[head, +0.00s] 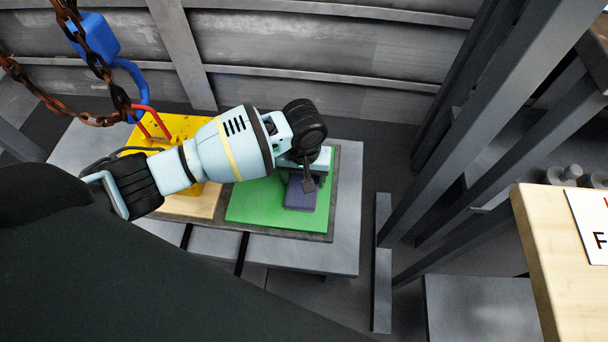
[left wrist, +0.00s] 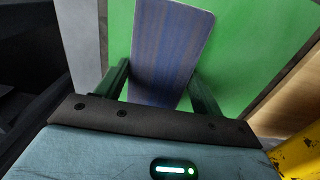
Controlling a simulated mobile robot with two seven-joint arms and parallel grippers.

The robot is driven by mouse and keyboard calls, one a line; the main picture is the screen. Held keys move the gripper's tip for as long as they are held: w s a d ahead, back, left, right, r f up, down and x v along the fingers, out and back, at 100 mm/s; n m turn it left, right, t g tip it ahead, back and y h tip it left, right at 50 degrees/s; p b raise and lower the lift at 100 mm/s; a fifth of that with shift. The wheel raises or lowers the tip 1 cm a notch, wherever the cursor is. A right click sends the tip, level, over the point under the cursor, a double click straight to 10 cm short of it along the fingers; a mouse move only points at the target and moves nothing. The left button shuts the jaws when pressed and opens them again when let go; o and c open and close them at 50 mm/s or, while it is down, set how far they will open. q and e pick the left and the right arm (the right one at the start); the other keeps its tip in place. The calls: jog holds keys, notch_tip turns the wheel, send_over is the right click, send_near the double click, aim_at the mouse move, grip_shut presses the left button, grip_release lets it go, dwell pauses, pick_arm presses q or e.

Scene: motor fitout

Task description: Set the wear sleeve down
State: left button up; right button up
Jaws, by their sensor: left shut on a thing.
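The wear sleeve (head: 300,196) shows as a dark blue-purple piece at the end of my left gripper, over the green pad (head: 252,212). In the left wrist view, the sleeve (left wrist: 172,48) has fine ribbing and fills the space between the two dark fingers. My left gripper (head: 307,178) is shut on it, and it also shows in the left wrist view (left wrist: 160,92). The green pad (left wrist: 240,40) lies behind the sleeve there. I cannot tell whether the sleeve touches the pad. My right gripper is not in view.
A yellow block (head: 187,128) with red handles and a pale wooden board (head: 195,207) sit left of the pad on the grey table (head: 345,225). A rusty chain (head: 95,58) and blue hook block (head: 97,38) hang at upper left. Grey posts and a wooden table (head: 545,250) stand at right.

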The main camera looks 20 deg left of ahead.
pick_arm(q)
jog(key=shift+f, duration=0.15)
jog(key=o, duration=0.8)
jog(key=shift+o, duration=1.1)
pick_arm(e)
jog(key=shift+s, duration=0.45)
pick_arm(q)
notch_tip(320, 180, up, 12)
jog(key=p, duration=0.5)
jog(key=shift+r, duration=0.2)
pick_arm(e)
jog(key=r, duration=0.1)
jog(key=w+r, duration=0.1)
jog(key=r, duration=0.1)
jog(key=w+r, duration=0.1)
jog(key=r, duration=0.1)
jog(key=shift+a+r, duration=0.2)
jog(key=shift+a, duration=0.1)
